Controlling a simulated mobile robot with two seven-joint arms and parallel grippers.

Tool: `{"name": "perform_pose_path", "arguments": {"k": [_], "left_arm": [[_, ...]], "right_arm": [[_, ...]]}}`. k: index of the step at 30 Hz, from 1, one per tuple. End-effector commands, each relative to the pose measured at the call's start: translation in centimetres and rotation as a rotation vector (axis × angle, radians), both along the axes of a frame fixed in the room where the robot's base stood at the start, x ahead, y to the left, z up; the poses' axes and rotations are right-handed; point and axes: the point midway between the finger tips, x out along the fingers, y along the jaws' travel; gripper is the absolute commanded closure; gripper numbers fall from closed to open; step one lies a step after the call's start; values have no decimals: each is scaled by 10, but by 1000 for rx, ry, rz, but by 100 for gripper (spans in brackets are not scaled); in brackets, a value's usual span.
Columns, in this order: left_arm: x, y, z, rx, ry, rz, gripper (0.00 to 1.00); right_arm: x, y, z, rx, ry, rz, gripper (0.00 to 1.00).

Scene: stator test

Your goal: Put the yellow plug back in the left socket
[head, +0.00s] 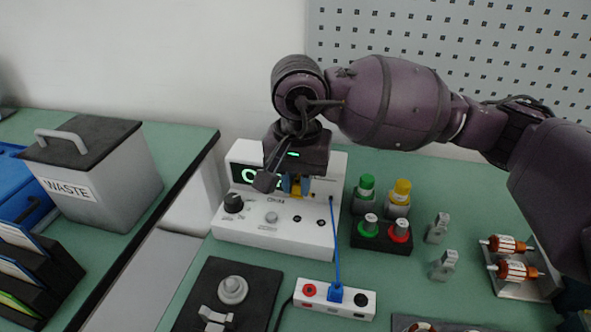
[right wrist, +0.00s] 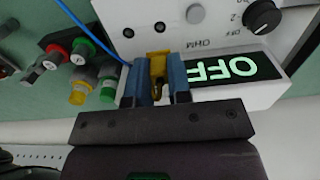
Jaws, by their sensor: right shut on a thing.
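My right gripper (head: 293,188) is shut on a yellow plug (right wrist: 157,66), held between its blue fingers. In the head view it hangs in front of the grey-white ohm meter (head: 262,236), near its display. Two dark sockets are on the meter's front panel, a left one (head: 297,218) and a right one (head: 321,222). Both look empty and apart from the plug. In the right wrist view the two sockets (right wrist: 144,30) lie beyond the fingers. My left gripper is not in view.
A blue cable (head: 335,250) runs from the meter's right side to a blue plug (head: 336,293) in a white socket strip (head: 310,303). Coloured caps (head: 367,185), grey clips (head: 438,228) and copper-wound rotors (head: 512,270) stand right. A waste bin (head: 115,185) stands left.

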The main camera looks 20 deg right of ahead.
Motion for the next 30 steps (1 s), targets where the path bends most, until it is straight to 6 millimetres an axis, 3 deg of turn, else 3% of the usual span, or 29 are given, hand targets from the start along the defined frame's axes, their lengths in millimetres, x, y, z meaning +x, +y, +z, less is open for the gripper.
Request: {"name": "perform_pose_path", "arguments": {"k": [13,30], "left_arm": [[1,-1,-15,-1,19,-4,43],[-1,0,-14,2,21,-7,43]], "right_arm": [[0,0,-36,0,4,0,100],[0,0,-40,0,0,0,100]]}}
